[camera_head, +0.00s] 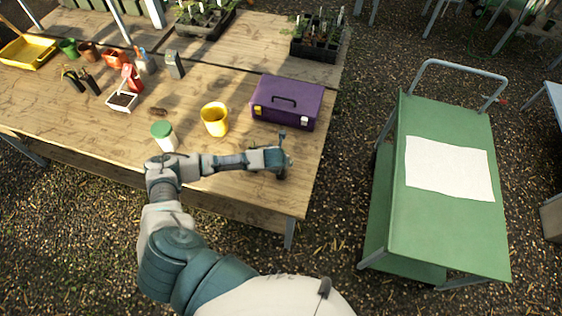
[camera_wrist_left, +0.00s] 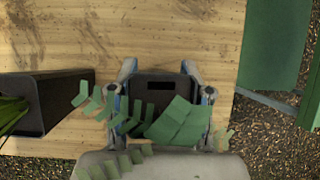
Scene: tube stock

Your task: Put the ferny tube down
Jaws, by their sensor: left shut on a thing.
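The ferny tube is a dark square-sided pot (camera_wrist_left: 150,82) with flat green fern fronds (camera_wrist_left: 180,122), seen close in the left wrist view. My left gripper (camera_wrist_left: 162,98) is shut on it, with a finger on each side. In the head view, my left gripper (camera_head: 280,160) is over the front right part of the wooden table (camera_head: 225,185), in front of the purple toolbox. The tube is mostly hidden there, and I cannot tell whether its base touches the table. My right gripper is not in view.
A green trolley (camera_head: 430,225) with a white sheet (camera_head: 449,168) stands right.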

